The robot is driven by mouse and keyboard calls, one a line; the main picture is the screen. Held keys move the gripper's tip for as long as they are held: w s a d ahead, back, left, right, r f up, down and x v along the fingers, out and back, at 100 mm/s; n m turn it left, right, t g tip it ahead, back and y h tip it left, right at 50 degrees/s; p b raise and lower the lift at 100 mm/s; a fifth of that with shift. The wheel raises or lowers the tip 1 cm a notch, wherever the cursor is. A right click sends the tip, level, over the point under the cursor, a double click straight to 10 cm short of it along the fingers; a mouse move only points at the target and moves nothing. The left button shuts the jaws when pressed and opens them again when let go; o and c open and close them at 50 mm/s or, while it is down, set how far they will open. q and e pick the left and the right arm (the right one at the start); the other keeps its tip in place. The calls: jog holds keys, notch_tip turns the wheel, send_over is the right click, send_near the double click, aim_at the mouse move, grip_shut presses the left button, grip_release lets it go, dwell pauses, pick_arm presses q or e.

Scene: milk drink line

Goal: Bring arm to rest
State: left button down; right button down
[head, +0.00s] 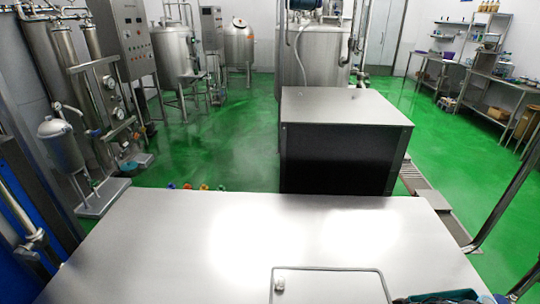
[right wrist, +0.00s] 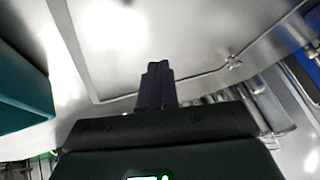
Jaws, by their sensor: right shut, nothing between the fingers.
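My right gripper (right wrist: 158,70) shows in the right wrist view with its dark fingers closed together and nothing between them. It points toward a pale metal surface with a raised line along it (right wrist: 185,78); I cannot tell the gap between them. In the head view, a dark shape (head: 445,298) is cut off by the bottom right edge, and I cannot tell whether it is part of my right arm. My left gripper is in neither view.
A bare steel table top (head: 190,240) fills the front of the head view. Behind it stands a steel-topped dark box (head: 340,145). Tanks (head: 178,55) and pipework line the back and left. Green floor (head: 225,150) lies open between. A teal block (right wrist: 20,85) is left of my right gripper.

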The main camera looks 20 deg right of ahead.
jog(key=shift+s+a+n+h, duration=0.3)
jog(key=shift+a+n+h, duration=0.25)
jog(key=shift+n+h, duration=0.4)
jog(key=s+a+r+n+g+h, duration=0.1)
jog(key=s+a+r+n+h, duration=0.25)
jog(key=s+r, duration=0.35)
jog(key=s+a+r+n+g+h, duration=0.15)
jog(key=s+a+r+h, duration=0.25)
jog(key=s, duration=0.6)
jog(key=s+a+f+m+y, duration=0.25)
jog(key=a+m+y, duration=0.25)
jog(key=a, duration=1)
notch_tip(320, 180, up, 34)
jog(key=w+p, duration=0.1)
jog(key=p, duration=3.3)
jog(key=shift+y, duration=0.3)
jog(key=shift+a+m+g, duration=0.1)
jog(key=shift+m+g, duration=0.15)
